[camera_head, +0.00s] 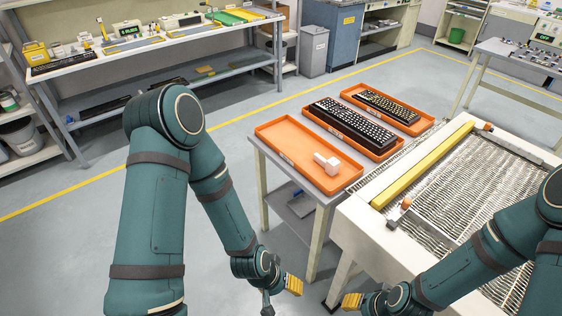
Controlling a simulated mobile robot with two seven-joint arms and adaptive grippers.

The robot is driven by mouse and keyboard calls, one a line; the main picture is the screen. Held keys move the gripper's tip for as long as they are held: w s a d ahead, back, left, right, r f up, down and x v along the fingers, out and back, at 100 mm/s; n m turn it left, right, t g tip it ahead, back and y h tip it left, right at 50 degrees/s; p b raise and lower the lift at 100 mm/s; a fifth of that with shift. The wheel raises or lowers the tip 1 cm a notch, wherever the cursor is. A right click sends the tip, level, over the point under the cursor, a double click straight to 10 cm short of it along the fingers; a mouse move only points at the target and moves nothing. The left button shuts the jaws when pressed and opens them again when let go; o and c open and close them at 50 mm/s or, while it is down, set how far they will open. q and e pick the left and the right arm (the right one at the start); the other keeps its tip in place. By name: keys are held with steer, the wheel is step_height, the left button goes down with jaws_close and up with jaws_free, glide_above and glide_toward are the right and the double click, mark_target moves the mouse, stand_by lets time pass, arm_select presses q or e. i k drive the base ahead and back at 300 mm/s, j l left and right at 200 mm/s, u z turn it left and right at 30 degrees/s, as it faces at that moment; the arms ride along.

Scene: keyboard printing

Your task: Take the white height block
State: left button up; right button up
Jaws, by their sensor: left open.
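The white height block (326,163) lies in the front orange tray (283,132), towards its right end. The block looks like a small white piece with a stub on one side. My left gripper (281,292) is open and empty at the bottom of the view, well in front of the tray and apart from the block. My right gripper (353,301) is at the bottom edge, to the right of the left one. Only one yellow pad of it shows clearly, so its opening cannot be made out.
Two more orange trays with keyboards (352,121) (387,106) stand behind on the same grey table (262,150). A white machine with a metal roller bed (470,190) and a yellow bar (422,163) stands to the right. A shelf bench is at back left. Open floor lies left.

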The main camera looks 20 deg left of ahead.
mark_target(331, 166)
steer(key=u, duration=0.15)
steer(key=i+j+u, duration=0.2)
steer(key=i+u, duration=0.2)
steer(key=i, duration=0.25)
steer(key=i+u, duration=0.35)
steer(key=i, duration=0.35)
